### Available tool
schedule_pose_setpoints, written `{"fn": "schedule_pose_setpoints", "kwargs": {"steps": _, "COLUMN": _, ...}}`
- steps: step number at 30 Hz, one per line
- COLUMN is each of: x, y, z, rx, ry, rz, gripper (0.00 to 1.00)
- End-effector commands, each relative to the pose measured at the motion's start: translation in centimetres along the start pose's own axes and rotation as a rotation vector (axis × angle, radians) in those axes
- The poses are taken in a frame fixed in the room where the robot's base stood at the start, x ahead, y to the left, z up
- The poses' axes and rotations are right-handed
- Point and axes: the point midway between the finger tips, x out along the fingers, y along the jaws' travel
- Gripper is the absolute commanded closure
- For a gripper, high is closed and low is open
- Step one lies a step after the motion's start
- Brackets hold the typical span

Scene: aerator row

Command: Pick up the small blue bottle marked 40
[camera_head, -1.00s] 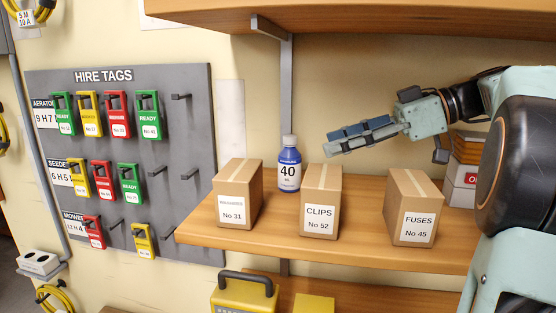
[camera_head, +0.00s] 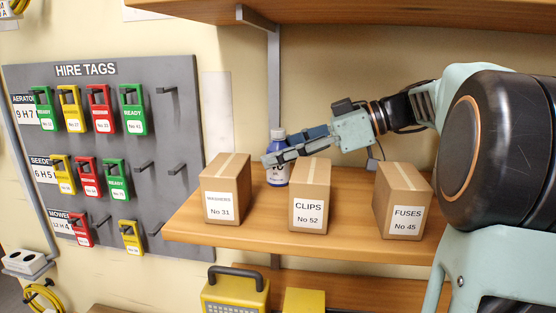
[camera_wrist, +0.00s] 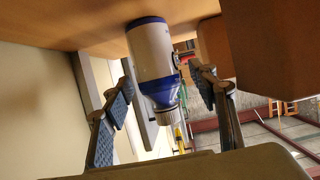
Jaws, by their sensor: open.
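The small blue bottle (camera_head: 278,172) with a white cap stands upright on the wooden shelf, behind and between the washers box and the clips box. Its label is mostly covered by my gripper (camera_head: 268,160), which reaches in from the right at the height of the bottle's upper part. In the wrist view the bottle (camera_wrist: 153,55) appears upside down, blue and white, between the two open fingers of my gripper (camera_wrist: 162,98). There is a gap between each blue finger pad and the bottle. The fingers are not closed on it.
Cardboard boxes marked washers (camera_head: 226,190), clips (camera_head: 310,195) and fuses (camera_head: 403,200) stand along the shelf (camera_head: 350,235). The clips box is close to the bottle. A grey hire-tag board (camera_head: 150,220) hangs at the left. Another shelf (camera_head: 400,22) is overhead.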

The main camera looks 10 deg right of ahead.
Motion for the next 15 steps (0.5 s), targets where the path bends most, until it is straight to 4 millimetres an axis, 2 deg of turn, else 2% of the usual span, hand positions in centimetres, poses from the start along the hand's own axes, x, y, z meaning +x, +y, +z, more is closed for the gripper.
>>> {"fn": "schedule_pose_setpoints", "kwargs": {"steps": 8, "x": 0.53, "y": -0.02, "z": 0.01, "rx": 0.000, "ry": 0.000, "rz": 0.000, "gripper": 0.46}}
{"fn": "schedule_pose_setpoints", "kwargs": {"steps": 15, "x": 0.49, "y": -0.01, "z": 0.01, "rx": 0.000, "ry": 0.000, "rz": 0.000, "gripper": 0.72}}
